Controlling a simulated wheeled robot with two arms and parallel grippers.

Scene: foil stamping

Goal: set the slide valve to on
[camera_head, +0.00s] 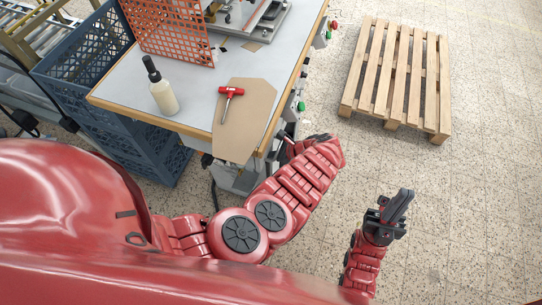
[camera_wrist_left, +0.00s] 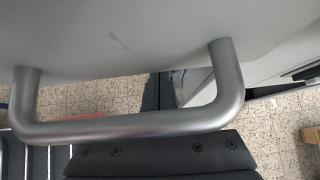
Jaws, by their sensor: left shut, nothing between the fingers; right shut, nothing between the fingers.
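I cannot make out the slide valve in either view. In the left wrist view, a grey tubular handle (camera_wrist_left: 130,126) is fixed to a grey panel (camera_wrist_left: 110,35). The dark body of my left gripper (camera_wrist_left: 160,92) shows beyond the handle bar, partly hidden by it; its fingers look shut and empty. Whether they touch the handle, I cannot tell. In the head view, my left arm reaches to the table's front right corner, and its gripper is mostly hidden there. My right gripper (camera_head: 398,206) is shut and empty, over open floor to the right.
Blue crates (camera_head: 85,60) stand left. A wooden pallet (camera_head: 397,80) lies right; the floor around it is free.

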